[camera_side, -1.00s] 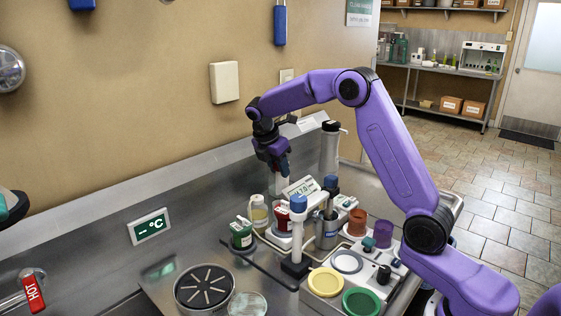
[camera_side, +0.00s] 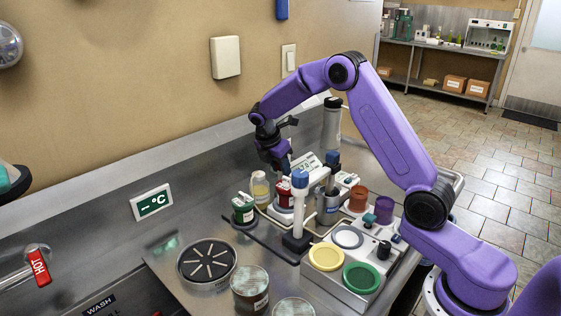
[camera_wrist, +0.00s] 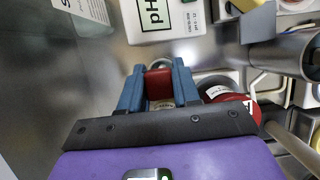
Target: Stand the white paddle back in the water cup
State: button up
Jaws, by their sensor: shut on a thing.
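My gripper (camera_side: 281,164) hangs over the back of the bench, just above the red jar with a white lid (camera_side: 285,190). In the wrist view its blue fingers (camera_wrist: 158,85) are shut on a small red piece (camera_wrist: 158,84). What hangs below that piece is hidden. I cannot make out a white paddle for certain in either view. A metal cup (camera_side: 327,207) stands right of the red jar, and dark handles stick up from it. A metal cup's rim also shows at the right of the wrist view (camera_wrist: 285,54). I cannot tell which vessel is the water cup.
A white post with a blue top (camera_side: 299,212) stands in front of the jars. A green jar (camera_side: 243,210) and a clear jar (camera_side: 260,188) are to the left. A pH meter (camera_wrist: 158,18) lies close ahead of my gripper.

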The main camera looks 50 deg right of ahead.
jog(key=shift+f, duration=0.15)
jog(key=o, duration=1.6)
jog(key=shift+r, duration=3)
